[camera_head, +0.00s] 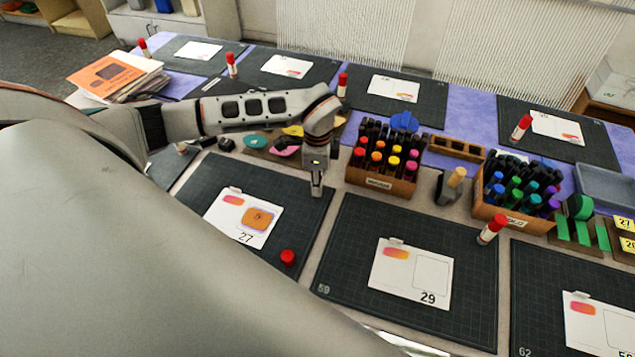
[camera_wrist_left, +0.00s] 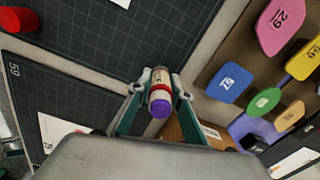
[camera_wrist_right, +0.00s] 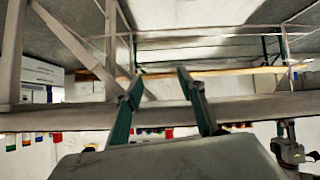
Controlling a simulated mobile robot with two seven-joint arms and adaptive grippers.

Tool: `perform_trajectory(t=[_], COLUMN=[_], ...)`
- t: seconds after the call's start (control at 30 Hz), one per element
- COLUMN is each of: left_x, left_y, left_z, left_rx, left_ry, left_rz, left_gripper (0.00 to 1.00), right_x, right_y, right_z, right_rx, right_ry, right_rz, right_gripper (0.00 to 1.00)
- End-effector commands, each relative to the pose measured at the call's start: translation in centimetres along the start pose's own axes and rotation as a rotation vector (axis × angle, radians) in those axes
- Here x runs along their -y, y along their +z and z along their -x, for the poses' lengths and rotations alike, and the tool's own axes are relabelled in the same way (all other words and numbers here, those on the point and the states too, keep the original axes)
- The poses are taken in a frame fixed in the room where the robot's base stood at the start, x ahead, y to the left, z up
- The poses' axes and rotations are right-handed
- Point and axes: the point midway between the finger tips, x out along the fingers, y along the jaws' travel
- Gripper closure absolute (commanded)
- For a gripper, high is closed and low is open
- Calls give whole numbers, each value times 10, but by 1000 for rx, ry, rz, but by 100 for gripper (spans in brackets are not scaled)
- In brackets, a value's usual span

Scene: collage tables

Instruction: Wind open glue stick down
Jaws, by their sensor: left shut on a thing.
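The open glue stick (camera_wrist_left: 159,98) has a white body, a red band and a bare purple end that faces the left wrist camera. My left gripper (camera_wrist_left: 160,85) is shut on it, one finger on each side. In the head view my left gripper (camera_head: 317,188) points down at the upper right corner of the mat with card 27, and the glue stick is hard to make out there. A loose red cap (camera_head: 288,257) sits on that mat, and it also shows in the left wrist view (camera_wrist_left: 20,19). My right gripper (camera_wrist_right: 158,80) is open and empty, away from the tables.
A marker box (camera_head: 382,178) stands just right of my left gripper, with a second box (camera_head: 513,216) further right. Card 27 (camera_head: 243,218) and card 29 (camera_head: 411,274) lie flat. Coloured pieces (camera_head: 287,150) lie behind the gripper.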

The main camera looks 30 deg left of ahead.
Motion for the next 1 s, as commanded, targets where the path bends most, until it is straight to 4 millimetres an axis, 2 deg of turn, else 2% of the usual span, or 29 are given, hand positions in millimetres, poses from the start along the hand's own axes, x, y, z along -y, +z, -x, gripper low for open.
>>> perform_trajectory(t=[0.17, 0.4, 0.57, 0.8, 1.0], left_x=[-2, -2, -2, -1, -1], left_y=[0, -1, -1, -1, -1], left_z=[-1, -2, -2, -1, 0], left_rx=[1, 1, 0, 1, 0], left_ry=[5, 5, 5, 4, 3], left_rz=[100, 345, 438, 677, 699], left_gripper=[98, 98, 98, 98, 98], right_x=[-1, -1, -1, -1, -1], right_y=[-3, -3, -3, -3, -3], right_z=[0, -1, 0, 0, 0], right_rx=[-5, -5, -5, -3, -2], right_ry=[1, 1, 1, 1, 1], right_rz=[0, 1, 1, 1, 1], right_gripper=[60, 60, 60, 60, 60])
